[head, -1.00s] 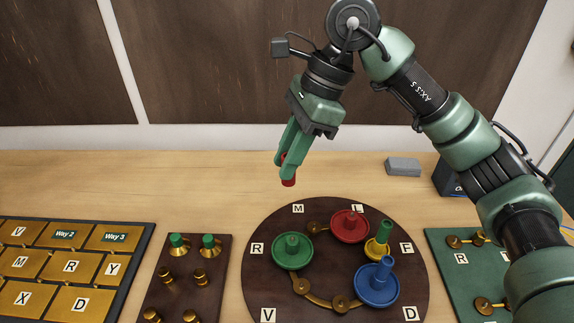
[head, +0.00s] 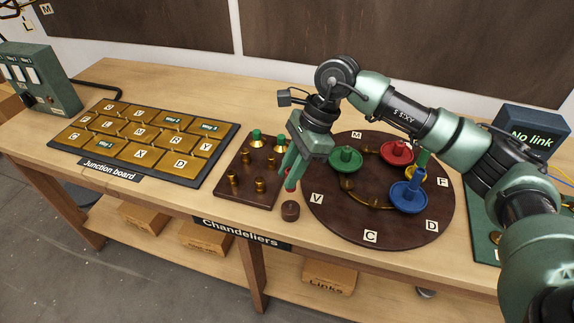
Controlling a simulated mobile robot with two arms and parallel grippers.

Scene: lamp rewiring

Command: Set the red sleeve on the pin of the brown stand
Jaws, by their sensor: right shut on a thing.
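My right gripper (head: 289,176) is shut on the red sleeve (head: 291,189), a small red piece that shows at and below the fingertips. My left gripper is not in view.
The round board (head: 330,215) with green, red, yellow and blue pieces is close on the right. The square brown board (head: 262,199) with several brass posts is close on the left. The junction board (head: 102,172) lies further left. The table's front edge is near the stand.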

